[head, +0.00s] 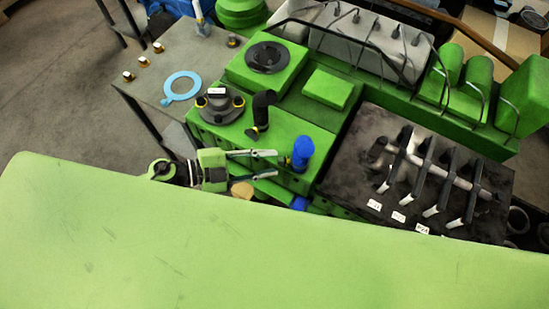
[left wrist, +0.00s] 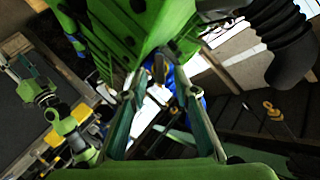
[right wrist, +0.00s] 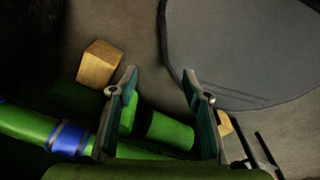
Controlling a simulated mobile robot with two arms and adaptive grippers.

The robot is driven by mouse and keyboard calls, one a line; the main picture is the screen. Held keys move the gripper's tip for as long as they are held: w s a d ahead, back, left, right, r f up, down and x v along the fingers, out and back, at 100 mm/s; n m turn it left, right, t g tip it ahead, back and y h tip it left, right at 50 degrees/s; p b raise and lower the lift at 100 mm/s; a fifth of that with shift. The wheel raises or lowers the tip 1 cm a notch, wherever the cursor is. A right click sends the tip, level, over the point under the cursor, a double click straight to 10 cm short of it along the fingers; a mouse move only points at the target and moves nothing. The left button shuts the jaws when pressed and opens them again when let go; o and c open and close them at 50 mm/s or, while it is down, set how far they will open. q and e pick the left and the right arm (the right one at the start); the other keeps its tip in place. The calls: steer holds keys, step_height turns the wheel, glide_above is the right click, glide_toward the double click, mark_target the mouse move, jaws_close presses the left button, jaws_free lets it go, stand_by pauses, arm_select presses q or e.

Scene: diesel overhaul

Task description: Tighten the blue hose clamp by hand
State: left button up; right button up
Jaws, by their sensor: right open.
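A blue hose elbow (head: 302,152) stands on the near side of the green engine block (head: 285,128) in the head view. No separate clamp can be made out on it. My left gripper (head: 276,163) is open just left of the hose, its fingers pointing at it. In the left wrist view, a blue piece (left wrist: 181,82) shows partly behind and between the fingertips (left wrist: 163,63). My right gripper (right wrist: 160,80) is open and empty in its wrist view. There, a blue band (right wrist: 69,139) wraps a green cylinder left of the fingers. The right gripper is out of the head view.
A wooden block (right wrist: 98,64) lies beyond the right gripper's left finger. A grey rounded panel (right wrist: 245,50) is at upper right there. In the head view, a black elbow hose (head: 263,110) and a dark cylinder head (head: 350,175) flank the blue hose.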

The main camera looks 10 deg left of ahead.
arm_select(q)
steer(key=shift+x, duration=1.05)
steer(key=shift+w+d+f, duration=0.1)
steer(key=shift+d, duration=0.05)
jaws_close()
arm_select(e)
steer(key=shift+s+r, duration=0.15)
steer(key=shift+s, duration=0.6)
steer(key=shift+d, duration=0.1)
arm_select(q)
steer(key=shift+f+m+t+b, duration=0.25)
steer(key=shift+m+t+b, duration=0.15)
steer(key=shift+m+b, duration=0.4)
steer(key=m+t+b, duration=0.1)
steer(key=m+b, duration=0.1)
steer(key=b, duration=0.1)
steer(key=shift+f+h, duration=0.15)
steer(key=shift+h, duration=0.25)
steer(key=shift+m+t+b, duration=0.5)
steer(key=shift+m+b, duration=0.5)
steer(key=shift+b, duration=0.6)
arm_select(e)
step_height(320, 180, down, 8)
steer(key=shift+s, duration=0.15)
